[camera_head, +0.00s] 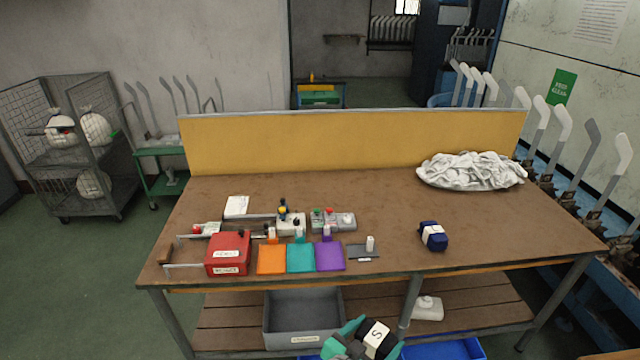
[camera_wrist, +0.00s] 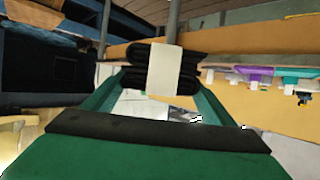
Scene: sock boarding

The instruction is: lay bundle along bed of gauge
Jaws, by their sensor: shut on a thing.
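My gripper (camera_head: 352,338) has teal fingers and shows at the bottom of the head view, low in front of the table. It is shut on a black folded bundle (camera_head: 384,342) with a white band marked S. In the wrist view the bundle (camera_wrist: 143,68) sits between the fingertips, its pale band facing the camera. No part is clearly labelled as the gauge.
The brown table (camera_head: 490,240) has orange, teal and purple pads (camera_head: 330,257) at its front and a navy banded bundle (camera_head: 433,236) to the right. A white cloth heap (camera_head: 470,171) lies behind. A grey bin (camera_head: 303,318) stands on the lower shelf. The table's right front is clear.

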